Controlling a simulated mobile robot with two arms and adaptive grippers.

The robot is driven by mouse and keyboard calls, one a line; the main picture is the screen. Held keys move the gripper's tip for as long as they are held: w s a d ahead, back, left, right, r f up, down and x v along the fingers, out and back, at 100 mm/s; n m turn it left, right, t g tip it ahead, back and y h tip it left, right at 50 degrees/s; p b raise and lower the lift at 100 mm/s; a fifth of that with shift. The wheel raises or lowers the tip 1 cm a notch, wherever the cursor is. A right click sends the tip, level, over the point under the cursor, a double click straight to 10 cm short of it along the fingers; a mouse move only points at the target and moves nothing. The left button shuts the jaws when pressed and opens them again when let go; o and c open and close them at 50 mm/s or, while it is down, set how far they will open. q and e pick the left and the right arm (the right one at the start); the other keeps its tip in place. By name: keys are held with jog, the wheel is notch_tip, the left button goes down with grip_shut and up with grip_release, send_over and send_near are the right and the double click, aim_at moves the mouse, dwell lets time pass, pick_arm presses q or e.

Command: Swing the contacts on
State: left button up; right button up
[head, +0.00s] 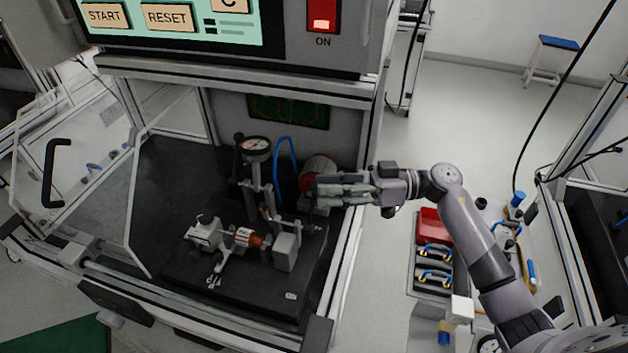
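The test fixture stands on a black base plate (250,285) inside the open machine bay. A stator with copper-orange windings (246,238) lies in it, between a white clamp part (205,232) on the left and a grey block (286,250) on the right. A round dial gauge (255,146) stands on posts behind it. My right gripper (318,191) reaches in from the right, its fingertips beside the fixture's upright parts and in front of a red-ended cylinder (318,168). Its finger gap is too small to judge. I cannot make out the contacts clearly. My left gripper is out of view.
A panel above carries START and RESET buttons (168,17) and a lit red ON switch (321,20). A clear door with a black handle (50,170) stands open at left. A blue hose (285,160) loops behind the fixture. A red bin (430,226) stands right.

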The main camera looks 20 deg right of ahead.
aim_at(314, 185)
jog(key=shift+x, duration=1.65)
grip_shut()
